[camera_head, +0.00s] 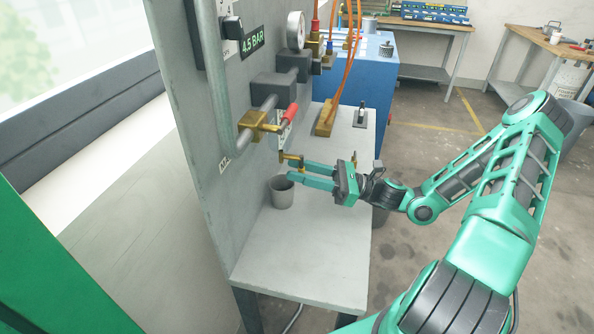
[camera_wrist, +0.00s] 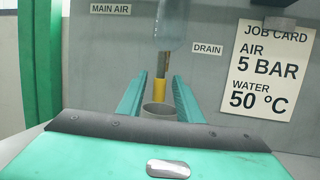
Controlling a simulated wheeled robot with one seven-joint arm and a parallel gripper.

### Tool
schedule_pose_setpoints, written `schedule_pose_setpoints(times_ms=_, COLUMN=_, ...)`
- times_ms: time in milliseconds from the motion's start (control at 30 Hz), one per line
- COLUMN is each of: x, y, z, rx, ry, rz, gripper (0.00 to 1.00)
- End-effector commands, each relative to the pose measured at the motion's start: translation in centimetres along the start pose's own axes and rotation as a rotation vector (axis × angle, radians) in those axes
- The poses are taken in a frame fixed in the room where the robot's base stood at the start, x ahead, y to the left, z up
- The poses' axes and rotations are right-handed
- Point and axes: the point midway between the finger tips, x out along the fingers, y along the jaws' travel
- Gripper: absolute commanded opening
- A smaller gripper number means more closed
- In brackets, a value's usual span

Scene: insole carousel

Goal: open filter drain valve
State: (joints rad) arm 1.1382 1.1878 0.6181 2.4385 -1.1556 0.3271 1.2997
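The brass filter drain valve (camera_head: 291,158) sits below the filter bowl on the grey panel. In the wrist view its yellow-brass stem (camera_wrist: 161,90) hangs down from the clear filter bowl (camera_wrist: 172,25), next to a DRAIN label (camera_wrist: 208,49). My gripper (camera_head: 296,170) is open, its two green fingers pointing at the panel just by the valve. In the wrist view my gripper (camera_wrist: 158,88) has one finger on each side of the stem, with gaps showing. I cannot tell whether the fingertips reach as far as the stem.
A grey cup (camera_head: 281,193) stands on the bench shelf (camera_head: 305,262) below the valve; it also shows in the wrist view (camera_wrist: 159,111). A red-handled brass valve (camera_head: 258,127) is above left. A job card (camera_wrist: 265,68) hangs at right. The front shelf is clear.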

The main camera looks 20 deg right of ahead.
Motion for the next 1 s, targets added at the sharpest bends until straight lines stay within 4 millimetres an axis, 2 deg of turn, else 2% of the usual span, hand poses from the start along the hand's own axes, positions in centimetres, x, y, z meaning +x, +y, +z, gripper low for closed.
schedule_pose_setpoints(times_ms=167, x=-1.2, y=-0.1, z=-0.1, rx=0.0, ry=0.002, rz=-0.003, gripper=0.33)
schedule_pose_setpoints(times_ms=500, x=-7.4, y=-0.3, z=-0.1, rx=-0.002, ry=0.001, rz=-0.004, gripper=0.33)
schedule_pose_setpoints(times_ms=633, x=-9.2, y=-0.3, z=-0.1, rx=0.0, ry=0.001, rz=-0.004, gripper=0.33)
schedule_pose_setpoints(times_ms=800, x=-10.5, y=-0.3, z=-0.1, rx=0.0, ry=0.0, rz=-0.002, gripper=0.33)
schedule_pose_setpoints(times_ms=1000, x=-10.7, y=-0.3, z=-0.1, rx=0.0, ry=-0.001, rz=0.0, gripper=0.33)
